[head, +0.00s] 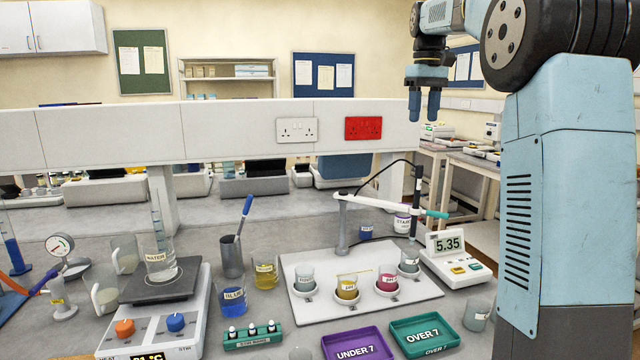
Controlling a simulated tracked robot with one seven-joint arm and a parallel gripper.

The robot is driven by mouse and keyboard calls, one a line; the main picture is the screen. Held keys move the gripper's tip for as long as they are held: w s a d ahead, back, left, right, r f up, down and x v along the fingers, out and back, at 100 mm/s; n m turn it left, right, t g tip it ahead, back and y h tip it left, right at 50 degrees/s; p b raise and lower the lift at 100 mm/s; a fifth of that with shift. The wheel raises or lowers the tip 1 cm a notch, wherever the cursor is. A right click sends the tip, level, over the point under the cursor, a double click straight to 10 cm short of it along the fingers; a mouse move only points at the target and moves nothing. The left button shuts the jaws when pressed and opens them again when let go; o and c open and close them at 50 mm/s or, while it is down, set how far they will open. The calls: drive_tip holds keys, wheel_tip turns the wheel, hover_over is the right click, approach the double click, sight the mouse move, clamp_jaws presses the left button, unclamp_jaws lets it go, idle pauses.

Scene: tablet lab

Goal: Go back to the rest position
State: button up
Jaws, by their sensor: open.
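My gripper (427,97) is at the upper right of the head view, in the air well above the bench. It points down, with its two blue fingers apart and nothing between them. My arm reaches it from the right. The gripper is clear of every object on the bench and touches nothing.
A white board (420,287) holds several small beakers under a probe stand (342,225).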

drive_tip(key=s+a+f+m+t, duration=0.1)
drive_tip(key=s+a+f, duration=0.1)
drive_tip(key=s+f, duration=0.4)
drive_tip(key=s+a+f+m+t, duration=0.1)
drive_tip(key=s+f, duration=0.6)
drive_tip(key=s, duration=1)
drive_tip(key=s+a+f+m+t, duration=0.1)
drive_tip(key=s+a+f+t, duration=0.2)
drive_tip(key=s, duration=0.8)
wheel_tip(320, 180, down, 4)
drive_tip(key=shift+s+a+f, duration=0.1)
drive_tip(key=shift+s+a, duration=0.3)
drive_tip(key=shift+a, duration=0.7)
